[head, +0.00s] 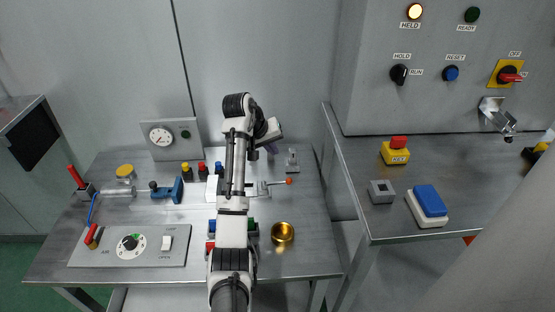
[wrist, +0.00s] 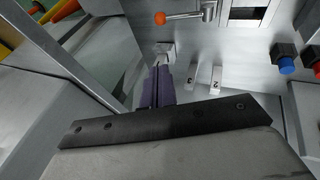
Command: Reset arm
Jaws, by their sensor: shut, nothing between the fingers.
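My arm (head: 235,180) reaches forward over the left workbench, its elbow bent near the back wall. My gripper (wrist: 158,72) shows in the wrist view as purple fingers close together, shut and empty. Its tips point toward a small metal fixture (wrist: 165,50) on the bench; I cannot tell the exact gap. In the head view the gripper is mostly hidden behind the arm's wrist. An orange-tipped lever (wrist: 160,18) lies beyond the fingers. It also shows in the head view (head: 289,181). A blue button labelled RESET (head: 451,73) is on the grey cabinet.
The left bench (head: 310,240) carries a gauge box (head: 162,140), a blue clamp (head: 168,190), a dial panel (head: 130,246) and a brass bowl (head: 283,232). The right bench (head: 400,220) holds a blue-topped block (head: 430,201) and a yellow button box (head: 396,154). The bench's right front is clear.

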